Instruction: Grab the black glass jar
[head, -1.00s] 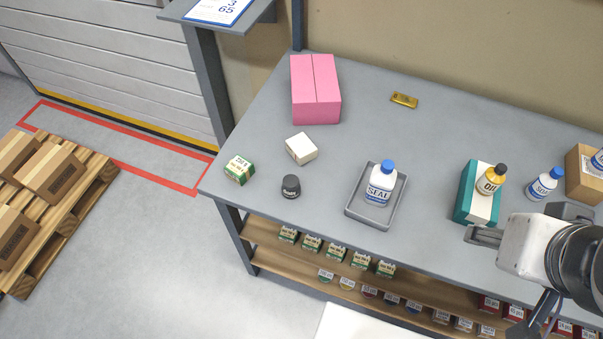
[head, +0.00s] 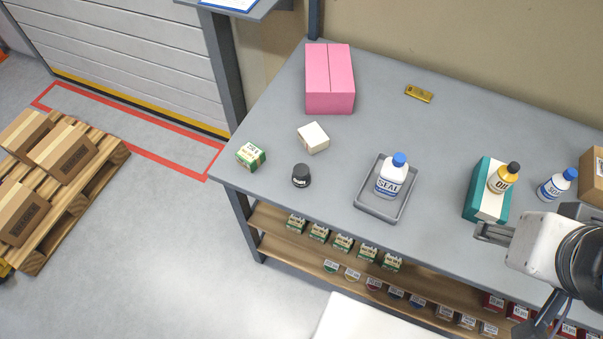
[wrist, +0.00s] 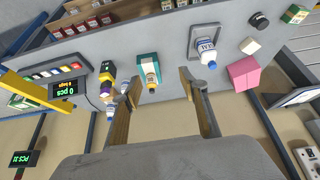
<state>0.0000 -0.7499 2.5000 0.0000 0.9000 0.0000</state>
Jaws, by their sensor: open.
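The black glass jar (head: 301,175) stands upright near the left end of the grey table, close to its front edge. In the wrist view the jar (wrist: 259,20) is small, near the upper right. My gripper (head: 493,234) is at the right of the head view, far from the jar and above the table's front edge. In the wrist view its two fingers (wrist: 153,84) are spread apart with nothing held between them.
Near the jar are a green-and-white box (head: 251,156) and a white box (head: 313,138). A pink box (head: 330,80) stands behind. A grey tray (head: 367,206) holds a SEAL bottle (head: 391,177). An OIL bottle (head: 503,178) stands on a teal-and-white box (head: 474,196).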

